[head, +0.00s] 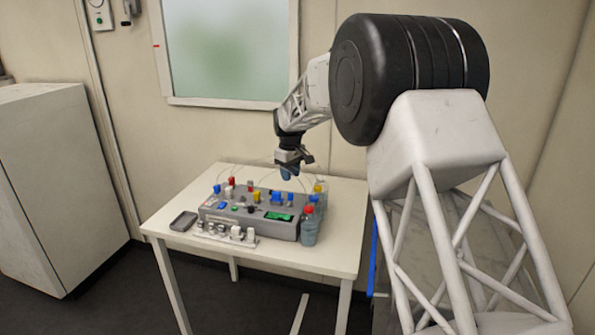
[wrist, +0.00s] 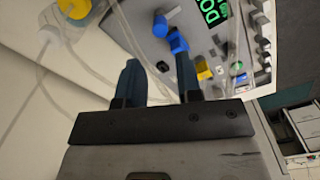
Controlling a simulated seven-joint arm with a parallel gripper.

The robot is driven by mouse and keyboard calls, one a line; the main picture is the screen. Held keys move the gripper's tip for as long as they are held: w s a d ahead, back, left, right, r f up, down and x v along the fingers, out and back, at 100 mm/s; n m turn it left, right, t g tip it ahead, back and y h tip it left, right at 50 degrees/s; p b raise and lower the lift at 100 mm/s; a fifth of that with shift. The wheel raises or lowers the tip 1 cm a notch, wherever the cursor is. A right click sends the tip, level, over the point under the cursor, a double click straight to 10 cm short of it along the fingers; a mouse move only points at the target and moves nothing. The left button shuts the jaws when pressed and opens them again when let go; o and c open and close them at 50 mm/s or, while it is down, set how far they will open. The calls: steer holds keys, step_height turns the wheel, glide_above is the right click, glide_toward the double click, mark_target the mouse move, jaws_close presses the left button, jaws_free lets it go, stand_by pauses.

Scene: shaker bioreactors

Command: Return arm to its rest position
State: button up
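My gripper (head: 289,172) hangs at the end of my arm in the head view, above the back part of the grey bioreactor unit (head: 245,222). In the wrist view my gripper (wrist: 158,75) shows two dark blue fingers standing apart with a gap between them, and I see nothing held there. The unit with its green display (wrist: 212,10) lies beyond the fingers, and a blue fitting (wrist: 177,42) shows near the right finger tip. Whether the fingers touch anything is hard to tell.
The unit stands on a white table (head: 325,262). A bottle with a red cap (head: 309,228) stands at its front right corner, and a dark tray (head: 183,221) lies at left. Clear tubes (wrist: 85,65) loop close to the fingers. A grey cabinet (head: 60,185) stands at far left.

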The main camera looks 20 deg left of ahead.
steer(key=shift+s+d+r, duration=0.15)
steer(key=shift+d+r, duration=0.15)
steer(key=shift+d, duration=0.15)
steer(key=s+d+r+m, duration=0.2)
steer(key=s+d+r, duration=0.4)
steer(key=d, duration=0.4)
steer(key=s+d+r+m+t, duration=0.1)
steer(key=s+d+r+m, duration=0.15)
steer(key=s+d, duration=0.7)
steer(key=s+d+r+m, duration=0.2)
steer(key=s+d+r, duration=0.4)
steer(key=d, duration=0.4)
steer(key=s+d+f+m, duration=0.2)
steer(key=s+d, duration=0.3)
steer(key=s, duration=0.6)
steer(key=s+d+f+m+t, duration=0.1)
steer(key=s+d+f+m, duration=0.1)
steer(key=s+d, duration=0.4)
steer(key=s+d+f+m, duration=0.2)
steer(key=s+d, duration=0.3)
steer(key=s, duration=1.1)
steer(key=shift+s+d+f+t, duration=0.25)
steer(key=shift+s+f+t, duration=0.1)
steer(key=shift+f, duration=0.4)
